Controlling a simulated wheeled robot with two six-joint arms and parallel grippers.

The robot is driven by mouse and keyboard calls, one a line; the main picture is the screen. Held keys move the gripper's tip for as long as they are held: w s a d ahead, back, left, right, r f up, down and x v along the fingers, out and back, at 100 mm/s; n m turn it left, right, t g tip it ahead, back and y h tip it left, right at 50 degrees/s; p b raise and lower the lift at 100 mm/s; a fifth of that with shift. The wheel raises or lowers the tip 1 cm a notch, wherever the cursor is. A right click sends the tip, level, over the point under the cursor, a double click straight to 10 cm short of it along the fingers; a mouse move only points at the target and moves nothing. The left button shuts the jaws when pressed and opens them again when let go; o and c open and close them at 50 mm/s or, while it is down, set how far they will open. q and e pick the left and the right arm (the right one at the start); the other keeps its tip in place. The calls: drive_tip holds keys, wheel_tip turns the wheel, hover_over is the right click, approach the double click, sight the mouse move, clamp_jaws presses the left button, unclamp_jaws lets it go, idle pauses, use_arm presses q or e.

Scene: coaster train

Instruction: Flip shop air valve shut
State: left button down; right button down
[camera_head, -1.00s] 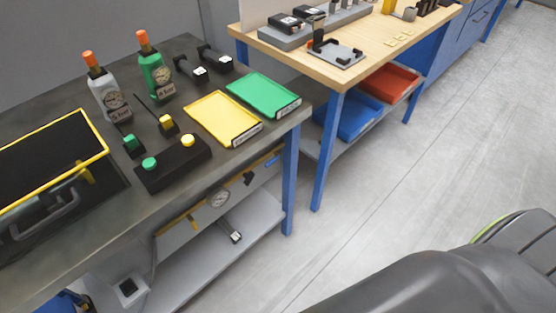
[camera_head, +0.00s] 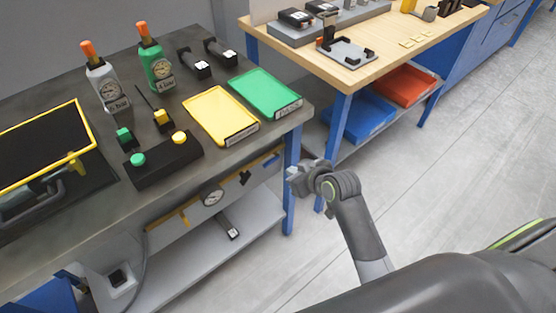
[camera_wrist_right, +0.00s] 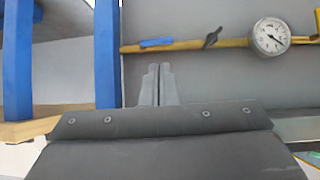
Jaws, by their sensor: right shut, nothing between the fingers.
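A yellow pipe (camera_head: 228,185) runs along the grey panel under the near bench's edge and also shows in the right wrist view (camera_wrist_right: 190,45). It carries a round white gauge (camera_head: 212,194), (camera_wrist_right: 270,37), a black handle (camera_head: 245,178), (camera_wrist_right: 212,38) set at a slant, and a blue lever (camera_head: 272,160), (camera_wrist_right: 156,43) lying along the pipe. A yellow lever (camera_head: 184,217) sits farther left. I see no label naming the shop air valve. My right gripper (camera_head: 293,174), (camera_wrist_right: 158,70) is shut and empty, apart from the pipe, beside the bench's blue leg. My left gripper is out of view.
The blue bench leg (camera_head: 290,190) stands close to my right gripper. A grey lower shelf (camera_head: 255,225) holds a small black tool (camera_head: 228,228). Trays and bottles stand on the benchtop. The wooden bench (camera_head: 370,60) is behind. Floor to the right is clear.

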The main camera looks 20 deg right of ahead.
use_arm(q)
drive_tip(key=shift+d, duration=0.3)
use_arm(e)
drive_tip(key=shift+n, duration=0.4)
drive_tip(key=r, duration=0.4)
drive_tip(key=shift+w+a+r, duration=0.1)
drive_tip(key=shift+w+a, duration=0.05)
drive_tip(key=shift+a, duration=0.1)
drive_tip(key=shift+w, duration=0.1)
hover_over(273, 161)
drive_tip(key=s, duration=0.4)
wheel_tip(273, 161, down, 5)
drive_tip(key=f, duration=0.2)
drive_tip(key=w+a+f+b, duration=0.1)
drive_tip(key=shift+w+f, duration=0.1)
drive_tip(key=shift+f, duration=0.1)
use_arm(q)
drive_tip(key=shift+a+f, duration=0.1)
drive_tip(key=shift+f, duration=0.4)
use_arm(e)
drive_tip(key=shift+w+f, duration=0.1)
drive_tip(key=shift+f, duration=0.45)
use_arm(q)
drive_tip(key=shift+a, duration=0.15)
use_arm(e)
drive_tip(key=shift+d+f+t, duration=0.1)
drive_tip(key=shift+d+t, duration=0.1)
drive_tip(key=shift+t, duration=0.1)
